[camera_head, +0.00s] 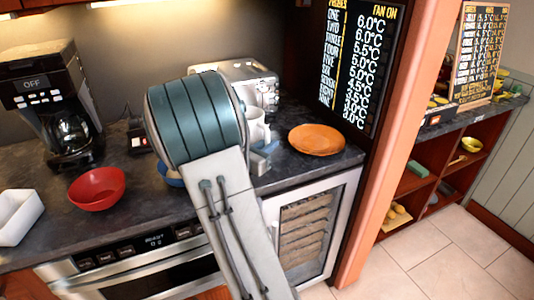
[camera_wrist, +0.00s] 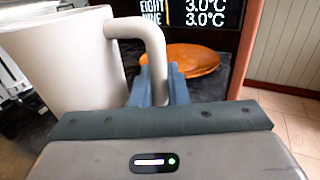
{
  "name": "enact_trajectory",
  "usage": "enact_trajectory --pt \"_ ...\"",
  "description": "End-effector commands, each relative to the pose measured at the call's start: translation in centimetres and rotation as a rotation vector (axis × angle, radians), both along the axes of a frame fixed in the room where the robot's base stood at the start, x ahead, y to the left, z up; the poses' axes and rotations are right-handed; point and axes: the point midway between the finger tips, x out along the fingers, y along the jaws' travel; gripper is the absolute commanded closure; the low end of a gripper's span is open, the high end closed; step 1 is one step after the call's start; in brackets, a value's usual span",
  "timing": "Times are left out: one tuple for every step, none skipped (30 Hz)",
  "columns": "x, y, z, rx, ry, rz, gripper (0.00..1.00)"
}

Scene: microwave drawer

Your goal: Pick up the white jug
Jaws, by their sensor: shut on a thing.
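The white jug (camera_wrist: 62,65) fills the left of the wrist view, with its handle (camera_wrist: 155,62) curving out to the right. My gripper (camera_wrist: 158,92) is shut on the lower part of the handle, with one blue finger on each side of it. In the head view the jug (camera_head: 257,130) shows only in part, above the dark counter. My arm hides much of it there. One finger of my gripper (camera_head: 262,160) shows just below the jug. I cannot tell whether the jug's base touches the counter.
An orange plate (camera_head: 317,139) lies on the counter right of the jug. A silver appliance (camera_head: 250,82) stands behind it. A red bowl (camera_head: 97,188), a black coffee maker (camera_head: 55,105) and a white container (camera_head: 17,215) are to the left. A blue bowl (camera_head: 170,176) is partly hidden by my arm.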

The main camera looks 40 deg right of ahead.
Motion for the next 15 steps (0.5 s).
enact_trajectory --pt "-0.6 -0.2 1.0 -0.001 -0.009 -0.002 1.0" --pt "-1.2 -0.4 1.2 0.0 -0.007 -0.004 1.0" --pt "-2.0 -0.7 1.6 0.0 -0.007 -0.005 1.0" --pt "-2.6 -0.8 1.9 0.0 -0.007 -0.004 1.0" --pt "-3.1 -1.0 2.3 -0.001 -0.008 -0.004 1.0" --pt "-3.8 -1.2 2.8 0.0 -0.007 -0.005 1.0" --pt "-4.3 -1.4 3.1 -0.001 -0.007 -0.004 1.0" --pt "-4.9 -1.5 3.4 -0.001 -0.007 -0.004 1.0" --pt "-5.6 -1.8 3.9 -0.001 -0.009 -0.005 1.0" --pt "-6.0 -1.9 4.2 -0.001 -0.008 -0.004 1.0" --pt "-6.5 -2.0 4.5 -0.001 -0.008 -0.003 1.0" --pt "-7.2 -2.2 4.8 0.0 -0.007 -0.004 1.0" --pt "-7.5 -2.4 5.1 0.0 -0.007 -0.004 1.0" --pt "-7.9 -2.5 5.4 -0.001 -0.008 -0.003 1.0" --pt "-8.5 -2.6 5.6 0.0 -0.007 -0.003 1.0"
